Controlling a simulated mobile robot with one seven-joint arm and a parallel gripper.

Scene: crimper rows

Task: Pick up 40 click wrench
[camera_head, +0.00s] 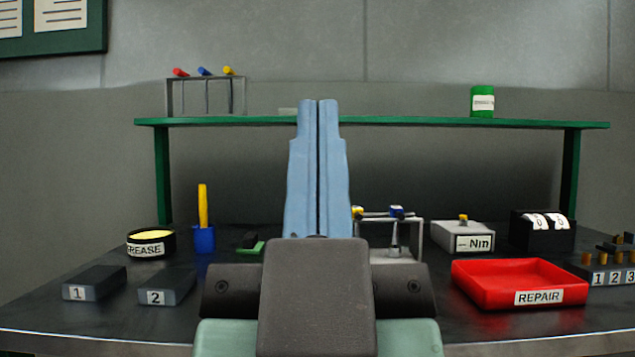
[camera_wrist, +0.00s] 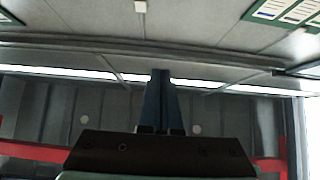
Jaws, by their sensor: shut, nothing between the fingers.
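My gripper (camera_head: 318,106) points upward in the middle of the head view. Its two blue fingers are together with nothing between them, and it hides part of the bench and shelf behind it. The fingers also show in the wrist view (camera_wrist: 161,76), against the wall and ceiling. A grey rack (camera_head: 418,242) stands on the bench just right of my gripper, partly hidden by it. It holds tools with a yellow end (camera_head: 357,212) and a blue end (camera_head: 397,212). I cannot read a 40 on any tool, so I cannot tell which is the 40 click wrench.
A green shelf (camera_head: 400,121) spans the bench, with a screwdriver rack (camera_head: 168,98) and green can (camera_head: 482,101). A red REPAIR tray (camera_head: 470,297), Nm box (camera_head: 450,229), grease tin (camera_head: 134,250), blue cup (camera_head: 204,240) and blocks 1 (camera_head: 95,282) and 2 (camera_head: 166,287) stand below.

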